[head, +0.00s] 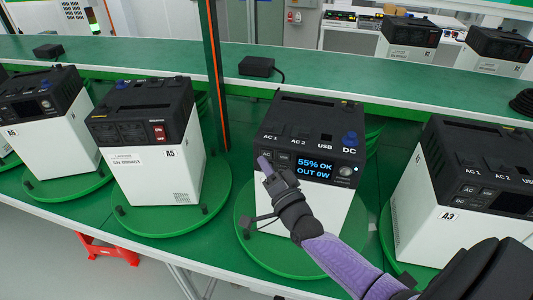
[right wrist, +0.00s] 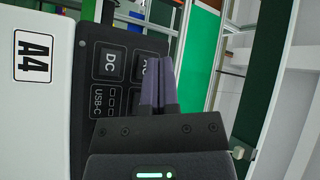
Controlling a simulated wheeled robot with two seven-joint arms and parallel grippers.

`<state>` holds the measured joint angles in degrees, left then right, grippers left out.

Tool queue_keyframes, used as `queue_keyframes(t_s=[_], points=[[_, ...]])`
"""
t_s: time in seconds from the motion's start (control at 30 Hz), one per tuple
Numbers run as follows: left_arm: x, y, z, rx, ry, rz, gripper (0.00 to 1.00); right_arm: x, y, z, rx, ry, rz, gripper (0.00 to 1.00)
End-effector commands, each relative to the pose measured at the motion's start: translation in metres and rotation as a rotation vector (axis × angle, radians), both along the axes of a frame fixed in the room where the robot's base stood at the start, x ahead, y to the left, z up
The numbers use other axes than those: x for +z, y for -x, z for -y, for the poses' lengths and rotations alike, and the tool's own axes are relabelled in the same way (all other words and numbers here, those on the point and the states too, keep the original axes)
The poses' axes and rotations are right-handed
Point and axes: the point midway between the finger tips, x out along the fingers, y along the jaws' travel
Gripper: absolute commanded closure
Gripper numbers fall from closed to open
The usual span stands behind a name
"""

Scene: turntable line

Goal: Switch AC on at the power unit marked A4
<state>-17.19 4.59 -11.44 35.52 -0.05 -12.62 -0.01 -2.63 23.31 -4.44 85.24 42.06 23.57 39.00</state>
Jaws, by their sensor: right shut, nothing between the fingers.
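The power unit marked A4 (head: 325,220) stands in the middle of the head view, white below with a black top, on a green turntable disc. Its lit display (head: 315,169) reads "55% OK" and "OUT 0W". In the right wrist view its A4 label (right wrist: 35,57) shows on the white side. Beside it is the black panel with a DC button (right wrist: 110,63), a USB-C button (right wrist: 97,106) and a partly hidden AC button (right wrist: 146,66). My right gripper (head: 264,165) is shut and empty, fingertips at the panel's left part, over or near the AC button; I cannot tell whether they touch.
Unit A5 (head: 181,180) stands to the left and unit A3 (head: 428,220) to the right, each on its own green disc. An orange-edged post (head: 214,75) rises behind, between A5 and A4. A black adapter (head: 258,67) lies on the green shelf behind.

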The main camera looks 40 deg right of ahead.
Motion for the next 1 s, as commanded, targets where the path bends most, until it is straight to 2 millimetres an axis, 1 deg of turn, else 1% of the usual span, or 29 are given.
queue_keyframes(t_s=[0.67,1.0], points=[[-0.0001,0.0,-0.0003,-0.001,0.0,0.0,0.38,0.0,-0.0001,0.0001,0.0,0.0,0.0,1.0],[-0.0047,0.0001,-0.0004,0.0,0.0,-0.001,0.38,0.0001,-0.0056,0.0067,-0.001,-0.001,0.001,1.0]])
